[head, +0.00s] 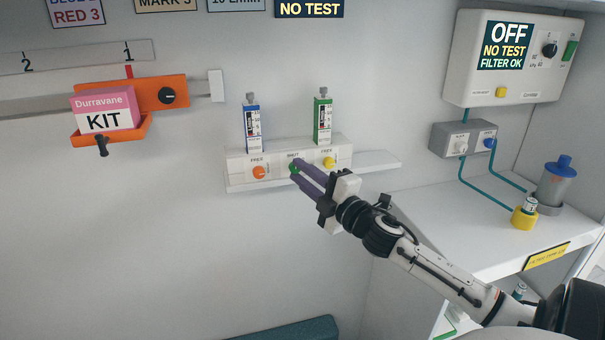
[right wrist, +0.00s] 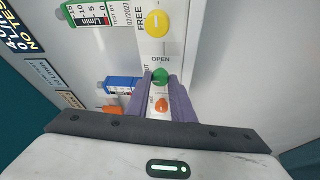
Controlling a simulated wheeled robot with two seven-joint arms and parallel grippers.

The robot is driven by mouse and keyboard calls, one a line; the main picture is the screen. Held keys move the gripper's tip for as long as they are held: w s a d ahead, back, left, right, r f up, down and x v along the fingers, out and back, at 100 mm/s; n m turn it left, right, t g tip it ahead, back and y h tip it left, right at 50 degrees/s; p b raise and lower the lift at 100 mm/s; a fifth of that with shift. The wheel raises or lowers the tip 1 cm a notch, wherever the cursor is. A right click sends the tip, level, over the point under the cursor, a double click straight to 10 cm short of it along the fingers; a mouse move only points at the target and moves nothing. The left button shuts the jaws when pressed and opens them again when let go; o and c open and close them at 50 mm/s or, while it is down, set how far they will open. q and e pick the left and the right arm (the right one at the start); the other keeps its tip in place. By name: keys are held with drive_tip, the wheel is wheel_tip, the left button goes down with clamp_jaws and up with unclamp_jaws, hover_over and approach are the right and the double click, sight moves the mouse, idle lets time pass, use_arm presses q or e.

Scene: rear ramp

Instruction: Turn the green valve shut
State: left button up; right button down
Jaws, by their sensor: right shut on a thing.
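The green valve (right wrist: 161,77) is a small round knob in the middle of a white wall panel (head: 243,161), between an orange knob (head: 259,172) and a yellow knob (head: 329,162). My right gripper (head: 297,170) reaches the panel from the lower right. Its two purple fingers are shut on the green valve, one on each side, as the right wrist view (right wrist: 161,85) shows. In the head view the fingers hide part of the knob. The word OPEN shows beside the knob in the right wrist view. My left gripper is not in view.
Blue (head: 252,125) and green (head: 322,118) flowmeters stand above the panel. An orange holder (head: 160,92) with a pink KIT box (head: 104,108) is at the left.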

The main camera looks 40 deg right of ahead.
drive_tip(key=c, duration=1.5)
unclamp_jaws()
drive_tip(key=shift+c, duration=0.2)
drive_tip(key=shift+s+f, duration=0.2)
drive_tip(key=shift+s, duration=0.4)
drive_tip(key=s+a+b, duration=0.1)
drive_tip(key=s, duration=0.8)
drive_tip(key=shift+f, duration=0.35)
